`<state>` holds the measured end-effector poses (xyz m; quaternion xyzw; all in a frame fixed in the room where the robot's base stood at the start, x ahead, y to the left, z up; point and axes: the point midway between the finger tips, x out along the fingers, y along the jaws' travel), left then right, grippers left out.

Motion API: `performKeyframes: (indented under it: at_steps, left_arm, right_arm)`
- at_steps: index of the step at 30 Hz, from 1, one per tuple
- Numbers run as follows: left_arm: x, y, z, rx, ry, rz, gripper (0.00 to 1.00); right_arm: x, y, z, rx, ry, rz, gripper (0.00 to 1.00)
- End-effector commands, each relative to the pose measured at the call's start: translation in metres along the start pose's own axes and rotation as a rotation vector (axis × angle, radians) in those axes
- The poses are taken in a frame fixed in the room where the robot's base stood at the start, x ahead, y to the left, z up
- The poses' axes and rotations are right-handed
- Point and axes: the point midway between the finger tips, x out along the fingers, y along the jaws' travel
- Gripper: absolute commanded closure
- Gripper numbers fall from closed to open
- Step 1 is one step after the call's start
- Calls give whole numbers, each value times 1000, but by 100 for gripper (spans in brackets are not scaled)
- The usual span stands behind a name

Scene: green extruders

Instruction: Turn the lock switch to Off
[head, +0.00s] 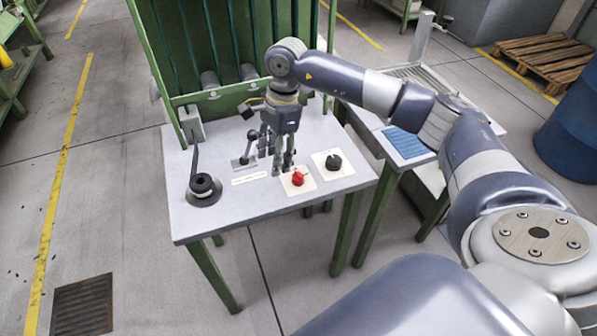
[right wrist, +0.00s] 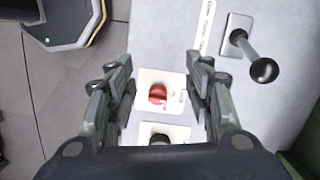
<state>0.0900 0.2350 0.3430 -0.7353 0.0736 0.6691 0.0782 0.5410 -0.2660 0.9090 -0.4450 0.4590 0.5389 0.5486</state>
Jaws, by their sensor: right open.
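A red rotary switch (head: 298,178) sits on a white square plate near the front edge of the light grey panel table (head: 225,215). In the right wrist view the red switch (right wrist: 157,94) lies between the fingers, towards the left one. A black rotary switch (head: 333,162) on a similar plate stands to its right; it is partly hidden at the bottom of the right wrist view (right wrist: 160,139). My right gripper (head: 282,168) is open, pointing down above the panel behind the red switch. The label lettering is too small to read. My left gripper is not in view.
A lever (head: 245,156) stands on the panel left of my right gripper, with a round black knob (right wrist: 264,71) in the wrist view. A black round device (head: 204,188) sits at the panel's left. A green frame (head: 215,50) rises behind. A blue mat (head: 405,143) lies right.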

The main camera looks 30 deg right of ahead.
Motion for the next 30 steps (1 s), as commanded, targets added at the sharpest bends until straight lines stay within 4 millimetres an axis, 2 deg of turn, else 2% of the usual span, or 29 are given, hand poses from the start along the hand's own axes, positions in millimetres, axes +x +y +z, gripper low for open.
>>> performKeyframes:
  at_steps: [1, 3, 6, 8, 11, 24, 30]
  left_arm:
    - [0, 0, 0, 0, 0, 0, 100]
    - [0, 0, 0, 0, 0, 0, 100]
    - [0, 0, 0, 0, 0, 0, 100]
    - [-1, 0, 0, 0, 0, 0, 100]
    - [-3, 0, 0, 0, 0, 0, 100]
    - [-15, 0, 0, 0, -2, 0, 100]
    - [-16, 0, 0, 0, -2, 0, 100]
  right_arm:
    - [-10, -1, -21, 6, 67, 9, 53]
    - [-20, 1, -42, 14, 132, 25, 53]
    - [-25, 3, -57, 20, 179, 40, 53]
    - [-23, 4, -60, 21, 187, 44, 53]
    - [-12, 5, -62, 21, 187, 46, 53]
    - [64, 8, -74, 21, 183, 46, 53]
    - [78, 8, -77, 21, 183, 43, 53]
